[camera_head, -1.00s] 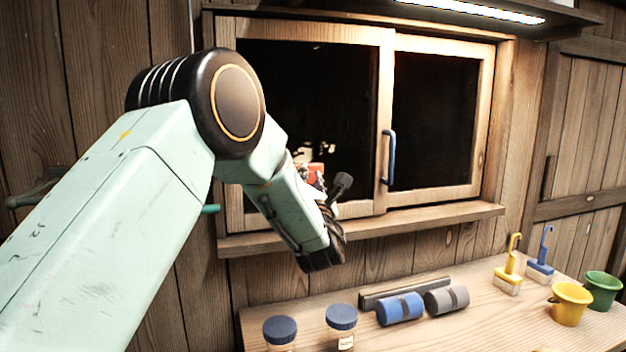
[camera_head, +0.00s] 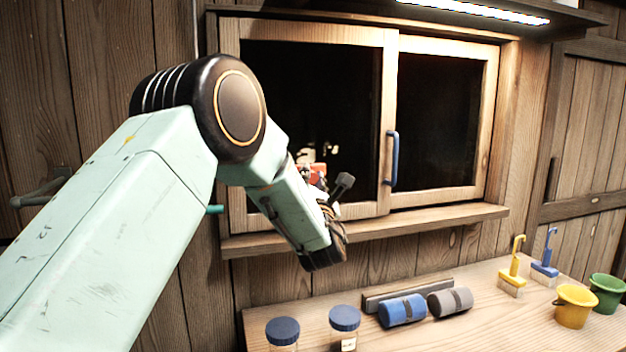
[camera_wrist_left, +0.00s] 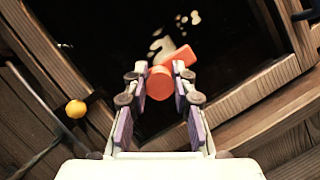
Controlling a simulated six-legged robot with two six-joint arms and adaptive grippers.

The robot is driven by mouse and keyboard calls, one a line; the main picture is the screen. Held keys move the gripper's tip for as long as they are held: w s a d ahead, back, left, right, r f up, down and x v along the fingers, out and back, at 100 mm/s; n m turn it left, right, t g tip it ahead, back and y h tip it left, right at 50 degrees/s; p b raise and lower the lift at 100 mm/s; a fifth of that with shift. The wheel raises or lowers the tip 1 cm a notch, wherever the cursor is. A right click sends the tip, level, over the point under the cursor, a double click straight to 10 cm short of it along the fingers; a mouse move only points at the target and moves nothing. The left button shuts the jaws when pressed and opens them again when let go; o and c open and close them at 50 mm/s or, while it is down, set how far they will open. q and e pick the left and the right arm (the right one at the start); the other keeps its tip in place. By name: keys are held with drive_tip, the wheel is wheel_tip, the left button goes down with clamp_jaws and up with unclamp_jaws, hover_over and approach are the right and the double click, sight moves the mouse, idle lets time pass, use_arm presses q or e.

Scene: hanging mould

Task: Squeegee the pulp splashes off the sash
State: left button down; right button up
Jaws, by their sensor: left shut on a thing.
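The left sash (camera_head: 387,80) is a pale wooden frame around dark glass; its frame also shows in the left wrist view (camera_wrist_left: 262,88). Pale pulp splashes (camera_head: 333,149) mark the lower part of its glass, partly hidden by my arm; they also show in the left wrist view (camera_wrist_left: 165,46). My left gripper (camera_wrist_left: 160,78) is in front of the glass, shut on an orange-red squeegee (camera_wrist_left: 159,84), which shows as a small red patch in the head view (camera_head: 318,170). Whether the squeegee touches the glass I cannot tell. My right gripper is out of view.
A blue handle (camera_head: 392,158) stands out beside the left sash, above the sill (camera_head: 440,222). The bench (camera_head: 480,325) below holds lidded jars (camera_head: 345,318), blue and grey rolls (camera_head: 402,310), brushes (camera_head: 512,277), and yellow and green buckets (camera_head: 573,307).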

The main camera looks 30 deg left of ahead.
use_arm(q)
drive_tip(key=shift+w+a, duration=0.45)
drive_tip(key=shift+a, duration=0.1)
idle(0.4)
